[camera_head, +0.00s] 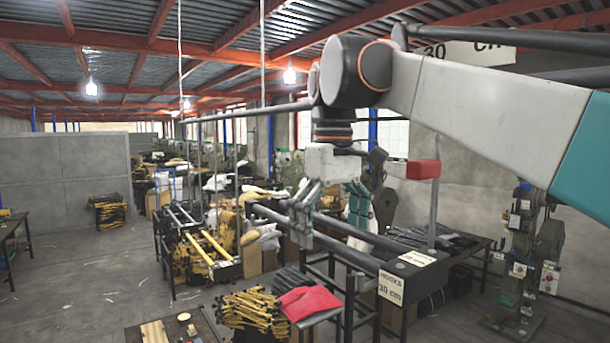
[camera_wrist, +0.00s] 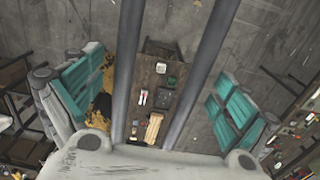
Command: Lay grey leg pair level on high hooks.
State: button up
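A pair of dark grey tubes (camera_head: 335,243), which I take for the grey leg pair, runs side by side to a black end block (camera_head: 412,272) labelled "HOOKS 30 cm". My gripper (camera_head: 331,208) is above the pair in the head view, its teal-padded fingers spread. In the wrist view both tubes (camera_wrist: 202,75) pass between the fingers, with gaps on either side; my gripper (camera_wrist: 160,98) is open and holds nothing. Contact is not visible. A high rail (camera_head: 250,113) spans the left behind my arm; I cannot make out hooks on it.
A yellow-and-black rack (camera_head: 200,245) stands left of the grey tubes. Below are a bundle of yellow parts (camera_head: 250,308), a red cloth (camera_head: 308,302) and a wooden table with small items (camera_head: 160,331). Thin vertical rods (camera_head: 262,60) hang nearby. Open floor lies at left.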

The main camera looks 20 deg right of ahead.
jog(key=s, duration=0.3)
jog(key=shift+s+a, duration=0.1)
jog(key=shift+s, duration=0.05)
jog(key=w+r, duration=0.3)
jog(key=r, duration=0.9)
jog(key=shift+w, duration=0.15)
